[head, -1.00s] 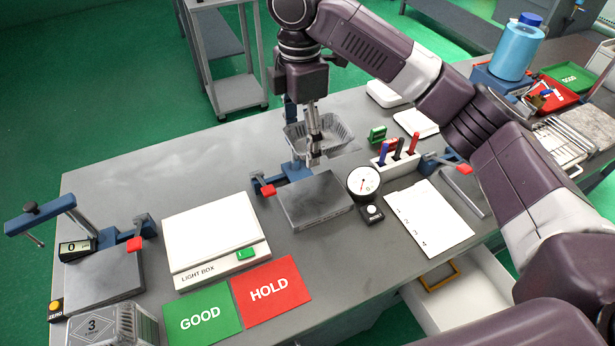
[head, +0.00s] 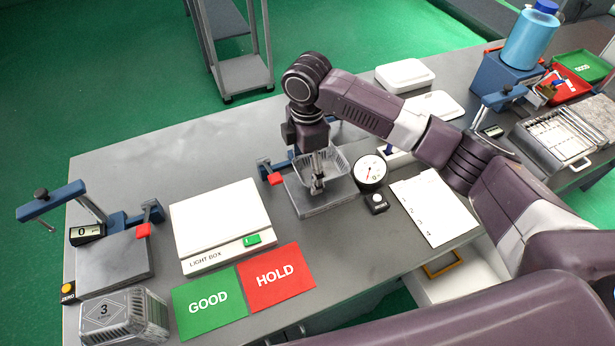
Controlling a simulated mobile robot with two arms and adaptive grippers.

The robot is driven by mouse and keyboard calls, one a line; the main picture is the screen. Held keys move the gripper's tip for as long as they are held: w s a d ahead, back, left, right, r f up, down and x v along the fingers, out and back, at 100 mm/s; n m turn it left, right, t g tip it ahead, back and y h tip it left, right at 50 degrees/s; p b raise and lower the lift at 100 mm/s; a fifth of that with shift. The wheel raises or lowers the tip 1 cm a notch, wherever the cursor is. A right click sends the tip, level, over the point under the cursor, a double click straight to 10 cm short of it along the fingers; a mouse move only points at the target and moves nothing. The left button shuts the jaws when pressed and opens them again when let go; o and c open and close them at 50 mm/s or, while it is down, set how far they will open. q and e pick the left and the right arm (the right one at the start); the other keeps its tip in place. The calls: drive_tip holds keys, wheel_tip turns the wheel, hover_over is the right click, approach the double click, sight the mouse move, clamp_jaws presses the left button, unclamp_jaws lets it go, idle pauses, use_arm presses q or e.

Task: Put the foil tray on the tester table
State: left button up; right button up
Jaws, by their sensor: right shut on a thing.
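The clear-grey foil tray (head: 340,172) is in the grasp of my right gripper (head: 317,186), which reaches down from above and is shut on its wall. The tray is over the grey tester table (head: 299,198), the flat plate beside the dial gauge (head: 370,171). I cannot tell whether the tray's underside touches the plate. The gripper and wrist hide part of the tray and of the tester behind it. My left gripper is not in view.
A red lever (head: 276,179) stands at the plate's left. A white light box (head: 220,222) is further left, with green GOOD (head: 208,303) and red HOLD (head: 275,278) cards in front. Another foil tray marked 3 (head: 125,314) sits at the lower left. A numbered sheet (head: 432,205) lies right.

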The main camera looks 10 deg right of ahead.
sight(308, 178)
wheel_tip(308, 178, down, 4)
drive_tip(key=shift+r+p, duration=0.15)
drive_tip(key=shift+p, duration=0.2)
drive_tip(key=shift+f, duration=0.2)
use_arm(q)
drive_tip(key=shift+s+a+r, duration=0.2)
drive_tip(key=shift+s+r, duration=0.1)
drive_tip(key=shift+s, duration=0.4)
use_arm(e)
drive_tip(key=shift+f, duration=0.1)
drive_tip(key=o, duration=0.7)
use_arm(q)
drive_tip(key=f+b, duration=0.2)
drive_tip(key=b, duration=0.1)
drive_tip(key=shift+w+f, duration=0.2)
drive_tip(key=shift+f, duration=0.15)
use_arm(e)
wheel_tip(308, 178, up, 12)
drive_tip(key=shift+r, duration=0.15)
